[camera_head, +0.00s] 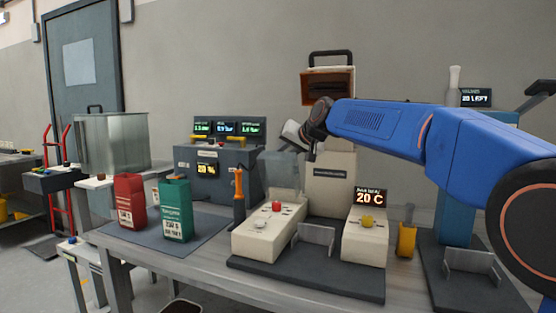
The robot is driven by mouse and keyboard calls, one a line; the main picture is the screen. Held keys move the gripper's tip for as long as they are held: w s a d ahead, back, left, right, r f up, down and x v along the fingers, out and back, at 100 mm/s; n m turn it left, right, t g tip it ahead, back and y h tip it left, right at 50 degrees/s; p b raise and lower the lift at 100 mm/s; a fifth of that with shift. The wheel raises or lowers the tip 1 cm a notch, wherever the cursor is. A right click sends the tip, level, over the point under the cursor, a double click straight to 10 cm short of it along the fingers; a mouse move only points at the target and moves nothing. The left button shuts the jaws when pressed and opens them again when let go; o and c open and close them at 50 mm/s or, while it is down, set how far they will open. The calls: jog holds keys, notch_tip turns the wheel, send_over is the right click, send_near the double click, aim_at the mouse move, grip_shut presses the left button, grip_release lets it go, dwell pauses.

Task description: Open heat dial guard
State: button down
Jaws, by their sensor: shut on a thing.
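The heat dial guard looks to be the translucent grey panel (283,168) at the back of the left cream control box (262,238). It appears raised, behind a red knob (276,207). My gripper (296,140), at the end of my blue arm, is at the guard's top right edge. It appears shut on the guard, but the fingertips are small and partly hidden. The right cream box (363,240) carries a yellow knob (368,220) and a display (370,196) reading 20 C.
A cream tower with an open brown hopper (328,86) stands behind my gripper. An orange-handled tool (239,188) stands left of the control box. Red (129,200) and green (175,208) packets stand on a dark mat further left. A yellow-handled item (406,240) is at right.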

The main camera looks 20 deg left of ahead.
jog(key=shift+w+d+f, duration=0.15)
jog(key=shift+w+f, duration=0.05)
jog(key=shift+w, duration=0.7)
jog(key=shift+w+d+f, duration=0.1)
jog(key=shift+w+f, duration=0.1)
jog(key=shift+w, duration=0.75)
jog(key=shift+w+d+f, duration=0.15)
jog(key=shift+w+f, duration=0.05)
jog(key=shift+w, duration=0.7)
jog(key=c, duration=1.9)
grip_release()
jog(key=shift+o, duration=1.4)
jog(key=shift+w+d+f, duration=0.1)
jog(key=shift+w+d, duration=0.1)
jog(key=shift+d, duration=0.05)
jog(key=shift+s+a, duration=0.1)
jog(key=shift+s+a+r, duration=0.1)
jog(key=shift+a+r, duration=0.1)
jog(key=shift+a, duration=0.05)
